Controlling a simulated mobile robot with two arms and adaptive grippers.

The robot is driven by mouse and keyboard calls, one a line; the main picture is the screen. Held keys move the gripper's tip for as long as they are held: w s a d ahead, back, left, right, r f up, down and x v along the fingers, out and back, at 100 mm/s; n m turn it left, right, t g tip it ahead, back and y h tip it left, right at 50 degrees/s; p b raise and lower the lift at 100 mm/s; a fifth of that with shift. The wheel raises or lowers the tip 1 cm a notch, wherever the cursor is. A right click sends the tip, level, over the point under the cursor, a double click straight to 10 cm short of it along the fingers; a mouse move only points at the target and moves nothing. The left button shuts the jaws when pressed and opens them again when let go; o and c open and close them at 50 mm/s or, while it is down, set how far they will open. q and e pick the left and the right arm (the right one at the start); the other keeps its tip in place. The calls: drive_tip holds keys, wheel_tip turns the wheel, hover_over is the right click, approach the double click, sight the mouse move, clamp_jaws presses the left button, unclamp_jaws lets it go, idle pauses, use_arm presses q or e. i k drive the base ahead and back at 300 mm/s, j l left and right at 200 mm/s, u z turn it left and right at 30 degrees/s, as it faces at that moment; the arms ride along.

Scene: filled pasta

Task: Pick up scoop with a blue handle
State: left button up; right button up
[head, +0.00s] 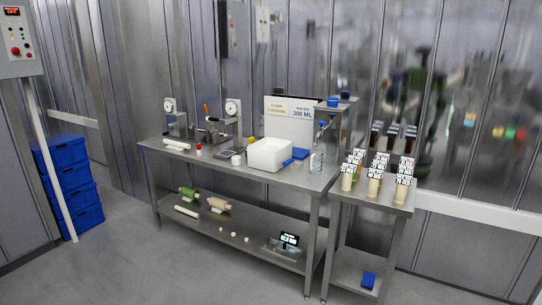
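No scoop can be made out with certainty at this distance. A small blue piece (322,125) shows above the clear measuring jug (317,160) at the right end of the steel table; it may be a handle, but its lower part is unclear. A flat blue object (299,154) lies between the white tub (268,153) and the jug, and I cannot tell its exact shape. A blue bowl-like item (333,102) sits on the raised shelf behind. Neither of my grippers is in view.
The long steel table (225,169) stands against the wall, with dial devices at its left. A smaller steel table (381,197) with labelled containers adjoins it at right. Blue crates (75,187) are stacked at far left. The floor (150,270) in front is clear.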

sight(293, 166)
drive_tip(key=i, duration=1.15)
drive_tip(key=u, duration=0.05)
